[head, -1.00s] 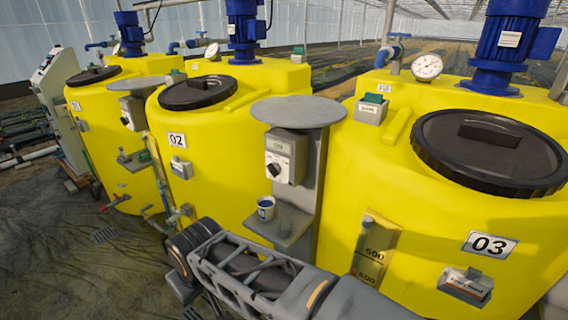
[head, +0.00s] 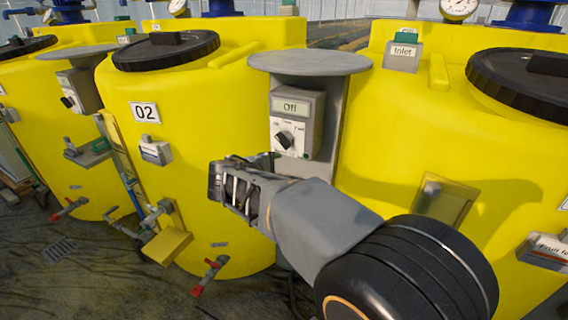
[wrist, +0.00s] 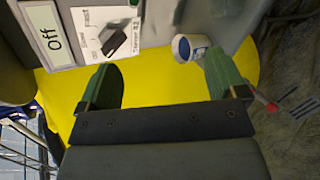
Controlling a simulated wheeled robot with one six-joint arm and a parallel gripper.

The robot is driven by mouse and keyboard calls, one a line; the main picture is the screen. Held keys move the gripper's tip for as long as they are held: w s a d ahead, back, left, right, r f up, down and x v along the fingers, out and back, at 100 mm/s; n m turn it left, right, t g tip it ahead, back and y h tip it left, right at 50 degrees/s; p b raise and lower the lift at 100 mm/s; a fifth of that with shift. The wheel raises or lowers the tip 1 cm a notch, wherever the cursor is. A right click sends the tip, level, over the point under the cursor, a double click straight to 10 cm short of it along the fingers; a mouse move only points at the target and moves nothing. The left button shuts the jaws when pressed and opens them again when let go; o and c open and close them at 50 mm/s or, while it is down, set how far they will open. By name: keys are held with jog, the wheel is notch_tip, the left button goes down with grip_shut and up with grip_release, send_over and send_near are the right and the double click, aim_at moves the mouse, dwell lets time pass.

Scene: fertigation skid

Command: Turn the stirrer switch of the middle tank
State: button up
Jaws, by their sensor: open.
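The middle tank (head: 190,95) is yellow, with a black lid and an "02" plate. A grey switch box (head: 311,110) under a round grey cover stands between it and the tank at the right. Its display reads "Off", and a black knob (head: 284,139) sits on its white face. In the wrist view the knob (wrist: 117,42) and "Off" display (wrist: 48,38) show sideways at upper left; small print reads "Stirrer", its number unclear. My gripper (head: 245,162) is below and left of the box, apart from the knob. Its green fingers (wrist: 162,62) are open and empty.
A similar switch box (head: 78,90) stands left of the middle tank. A white and blue cup (wrist: 188,47) shows near my right finger in the wrist view. Tank 03 (head: 420,130) is close at the right. A yellow flap (head: 167,246) and red-handled valve (head: 210,275) are low in front.

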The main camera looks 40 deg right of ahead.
aim_at(283, 142)
jog(key=w+d+n+t+h+b, duration=0.2)
jog(key=w+n+t+h+b, duration=0.15)
jog(key=w+n+b, duration=0.35)
jog(key=shift+m+h, duration=0.45)
jog(key=shift+m, duration=0.25)
jog(key=x, duration=0.9)
jog(key=w+p+x, duration=0.1)
jog(key=x, duration=0.3)
jog(key=shift+w, duration=0.2)
jog(key=shift+f, duration=0.15)
jog(key=c, duration=0.9)
